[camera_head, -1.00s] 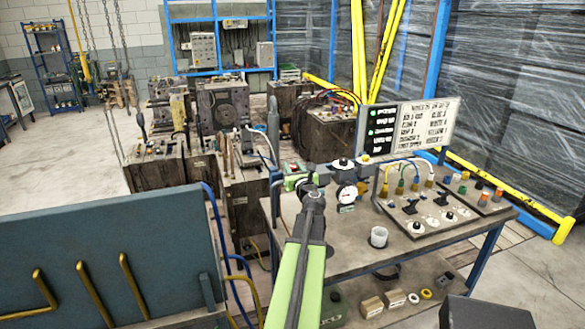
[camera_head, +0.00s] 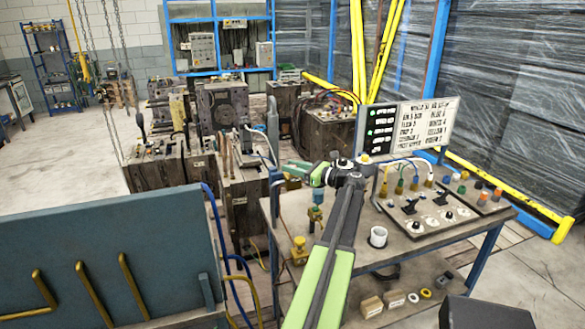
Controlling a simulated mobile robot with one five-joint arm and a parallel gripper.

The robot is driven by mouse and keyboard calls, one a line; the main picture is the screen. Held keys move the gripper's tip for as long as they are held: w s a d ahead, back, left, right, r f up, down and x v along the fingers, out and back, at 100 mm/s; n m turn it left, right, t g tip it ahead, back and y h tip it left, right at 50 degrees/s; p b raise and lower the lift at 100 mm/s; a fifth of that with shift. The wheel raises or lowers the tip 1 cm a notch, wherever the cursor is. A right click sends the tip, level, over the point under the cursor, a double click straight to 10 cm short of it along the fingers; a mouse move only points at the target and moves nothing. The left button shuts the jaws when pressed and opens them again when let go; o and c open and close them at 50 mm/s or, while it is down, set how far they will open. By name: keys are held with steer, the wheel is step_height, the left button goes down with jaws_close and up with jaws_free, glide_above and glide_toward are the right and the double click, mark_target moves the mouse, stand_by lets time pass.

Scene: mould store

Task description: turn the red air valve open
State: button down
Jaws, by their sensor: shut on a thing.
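My arm reaches up over the bench (camera_head: 390,262) and bends left at its wrist. My gripper (camera_head: 290,167) is at the bench's far left corner, shut, its fingers small and partly blurred into the fittings there. The red air valve does not show clearly now; the gripper covers the place where red showed before. The jaws appear closed on it, but its handle angle cannot be read. A brass fitting (camera_head: 293,183) sits just below the gripper. A blue, green and brass fitting (camera_head: 316,212) stands upright on the bench beside my arm.
A white cup (camera_head: 378,237) stands right of my arm. A control panel (camera_head: 415,224) with hoses and a sign board (camera_head: 410,130) are further right. A yellow fitting (camera_head: 299,245) is at the front left. A blue-grey panel (camera_head: 110,250) stands at left.

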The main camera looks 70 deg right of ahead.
steer(key=shift+n+y, duration=0.4)
steer(key=shift+y, duration=0.2)
steer(key=c, duration=1)
jaws_free()
steer(key=shift+c, duration=0.2)
steer(key=s+a, duration=0.1)
steer(key=s, duration=1.6)
steer(key=shift+a, duration=0.25)
steer(key=shift+s, duration=0.1)
